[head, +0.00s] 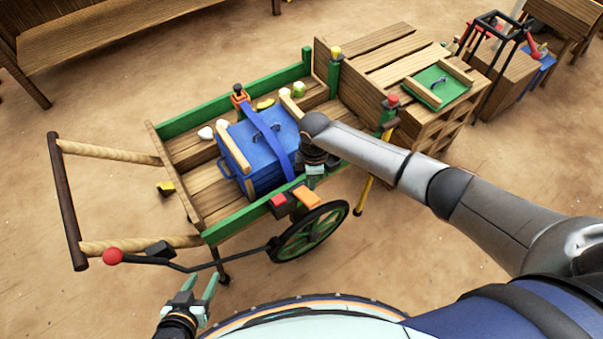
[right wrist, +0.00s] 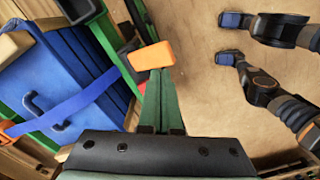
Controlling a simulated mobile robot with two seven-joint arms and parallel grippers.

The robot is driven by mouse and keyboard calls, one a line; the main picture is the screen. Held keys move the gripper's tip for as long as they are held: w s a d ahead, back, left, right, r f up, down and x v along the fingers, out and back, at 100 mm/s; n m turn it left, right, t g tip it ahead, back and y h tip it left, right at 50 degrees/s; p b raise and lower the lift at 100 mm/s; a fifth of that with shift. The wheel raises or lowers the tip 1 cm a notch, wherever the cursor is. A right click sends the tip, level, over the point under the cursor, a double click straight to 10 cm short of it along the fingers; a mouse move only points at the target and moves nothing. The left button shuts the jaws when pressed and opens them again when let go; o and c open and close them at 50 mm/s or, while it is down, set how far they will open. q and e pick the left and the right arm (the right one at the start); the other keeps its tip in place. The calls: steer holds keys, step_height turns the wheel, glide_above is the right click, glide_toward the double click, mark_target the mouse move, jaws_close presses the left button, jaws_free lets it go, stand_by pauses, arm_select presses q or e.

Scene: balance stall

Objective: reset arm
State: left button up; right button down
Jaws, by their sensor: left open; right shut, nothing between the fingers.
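My right arm reaches in from the right in the head view. Its gripper (head: 313,181) points down at the cart's near green side rail, beside the blue box (head: 262,180). In the right wrist view its green fingers (right wrist: 160,85) are together with nothing between them. An orange block (right wrist: 151,56) shows just beyond the fingertips; it also shows on the cart's near side in the head view (head: 307,196). I cannot tell whether the fingers touch it. My left gripper (head: 207,288) is open and empty, low in front of the cart.
The wooden cart (head: 188,154) holds the strapped blue box and small loose items. A red block (head: 279,200) is on its near rail; a red-knobbed lever (head: 113,256) projects left. A wooden crate (head: 395,62) with a green panel (head: 438,86) stands behind right. Sandy floor is open at left.

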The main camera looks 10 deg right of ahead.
steer(key=s+a+f+m+t+y, duration=0.4)
steer(key=s+a+f+m+y, duration=0.15)
steer(key=s+a, duration=0.4)
steer(key=s+d+r+m+t+h, duration=0.1)
steer(key=s+d+r+m+t, duration=0.1)
steer(key=s+d+m, duration=0.2)
steer(key=s+d+r+m+t+h, duration=0.2)
steer(key=s+d+m+t, duration=0.1)
steer(key=d, duration=0.5)
steer(key=shift+s+d+m, duration=0.4)
steer(key=shift+s+m, duration=0.35)
steer(key=shift+s, duration=0.4)
